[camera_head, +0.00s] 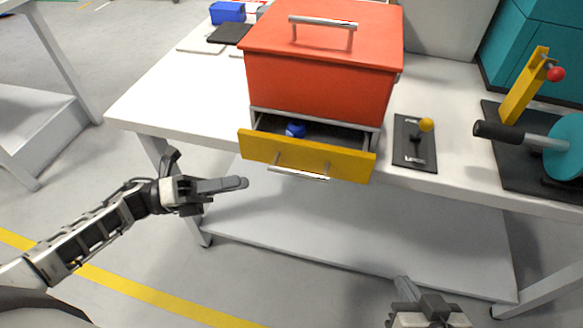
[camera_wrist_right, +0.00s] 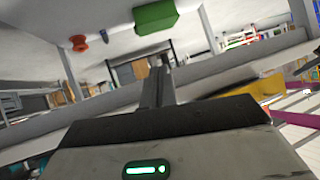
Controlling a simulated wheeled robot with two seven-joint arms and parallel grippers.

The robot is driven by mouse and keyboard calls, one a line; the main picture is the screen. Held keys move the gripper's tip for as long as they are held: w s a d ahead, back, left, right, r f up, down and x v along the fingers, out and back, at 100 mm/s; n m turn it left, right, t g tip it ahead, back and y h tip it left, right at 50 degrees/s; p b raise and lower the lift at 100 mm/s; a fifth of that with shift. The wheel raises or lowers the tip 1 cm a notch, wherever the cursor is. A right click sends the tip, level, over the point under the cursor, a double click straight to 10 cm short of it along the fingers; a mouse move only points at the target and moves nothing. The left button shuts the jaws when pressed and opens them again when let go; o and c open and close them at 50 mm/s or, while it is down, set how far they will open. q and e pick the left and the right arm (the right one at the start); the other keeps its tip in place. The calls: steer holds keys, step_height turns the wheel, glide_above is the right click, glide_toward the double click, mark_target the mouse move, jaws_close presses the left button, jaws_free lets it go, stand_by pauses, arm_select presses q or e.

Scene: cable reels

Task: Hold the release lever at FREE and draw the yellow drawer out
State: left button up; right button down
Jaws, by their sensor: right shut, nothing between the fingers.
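The yellow drawer (camera_head: 310,160) stands partly out of the red cabinet (camera_head: 320,80), with a blue object (camera_head: 295,130) inside. Its front carries a silver bar handle (camera_head: 298,174). The release lever (camera_head: 426,125) has a yellow knob and leans toward the far end of its black plate (camera_head: 415,158); the lettering is too small to read surely. No gripper touches lever or drawer. My left gripper (camera_head: 243,183) is left of the drawer handle, apart from it; its finger gap is hidden. My right gripper (camera_head: 402,283) is shut and empty, low in front of the table; its fingers show in the right wrist view (camera_wrist_right: 157,85).
The white table (camera_head: 150,105) has a front edge between my grippers and the lever. A reel stand with a black handle (camera_head: 498,132) and a red-knobbed yellow arm (camera_head: 525,85) is at the right. A blue box (camera_head: 227,12) stands at the back left.

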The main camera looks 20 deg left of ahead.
mark_target(292, 170)
arm_select(q)
steer(key=p+x, duration=0.2)
steer(key=x, duration=0.9)
steer(key=shift+d+r, duration=0.1)
steer(key=shift+d, duration=0.05)
jaws_close()
